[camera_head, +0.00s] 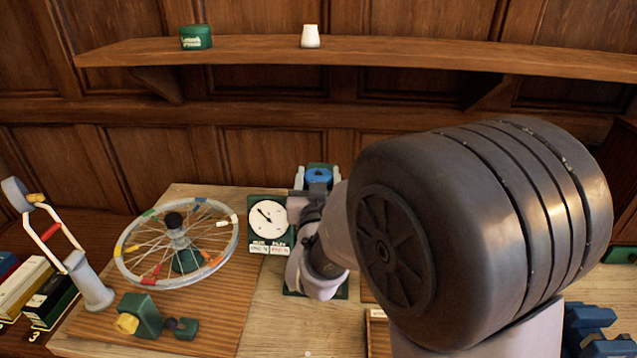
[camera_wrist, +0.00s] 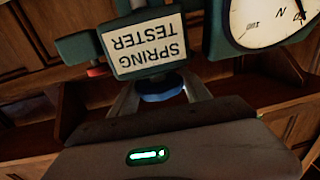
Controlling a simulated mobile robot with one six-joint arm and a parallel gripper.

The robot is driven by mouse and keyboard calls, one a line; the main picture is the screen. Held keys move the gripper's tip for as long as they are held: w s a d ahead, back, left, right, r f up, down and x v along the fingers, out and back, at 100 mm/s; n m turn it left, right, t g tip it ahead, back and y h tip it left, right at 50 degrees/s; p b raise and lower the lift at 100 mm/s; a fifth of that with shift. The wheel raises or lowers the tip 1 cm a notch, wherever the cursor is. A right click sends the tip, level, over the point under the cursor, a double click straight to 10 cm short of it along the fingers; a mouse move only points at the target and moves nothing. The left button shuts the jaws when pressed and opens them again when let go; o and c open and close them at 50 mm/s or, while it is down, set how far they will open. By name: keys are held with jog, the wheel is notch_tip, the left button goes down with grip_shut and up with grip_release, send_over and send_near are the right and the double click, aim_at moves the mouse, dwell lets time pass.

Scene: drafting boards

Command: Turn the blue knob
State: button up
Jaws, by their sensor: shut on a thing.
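The blue knob (camera_head: 318,176) sits at the top of the green spring tester (camera_head: 322,168) in the head view. In the wrist view the blue knob (camera_wrist: 162,91) shows below the upside-down "SPRING TESTER" sign (camera_wrist: 146,46). My gripper (camera_head: 318,180) has one finger on each side of the knob and is shut on it. The fingers of my gripper (camera_wrist: 162,97) also flank the knob in the wrist view. A white dial (camera_head: 268,217) with a dark needle stands left of my wrist, and part of the dial (camera_wrist: 265,18) shows in the wrist view. My arm hides much of the tester.
A spoked wheel (camera_head: 178,243) stands left of the tester. Green blocks with a yellow knob (camera_head: 127,323) lie in front of it, and a grey post with a red-and-white arm (camera_head: 92,285) stands far left. A wooden shelf (camera_head: 400,52) runs along the wall above.

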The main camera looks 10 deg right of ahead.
jog(key=shift+a+f+m+g+h+b, duration=0.15)
jog(key=shift+m+g+h+b, duration=0.25)
jog(key=shift+m+h+b, duration=0.65)
jog(key=m+g+h, duration=0.1)
jog(key=m+h, duration=0.1)
jog(key=h, duration=0.2)
jog(key=shift+g+b, duration=0.35)
jog(key=shift+g, duration=0.05)
jog(key=m+g+h, duration=0.1)
jog(key=g, duration=0.1)
jog(key=m+g+h+p, duration=0.1)
jog(key=m+g+h, duration=0.3)
jog(key=shift+r+m, duration=0.25)
jog(key=shift+g+h+p, duration=0.25)
jog(key=shift+g+p, duration=0.05)
jog(key=o, duration=1.4)
jog(key=shift+w+d, duration=0.1)
jog(key=shift+d, duration=0.1)
jog(key=shift+c, duration=0.2)
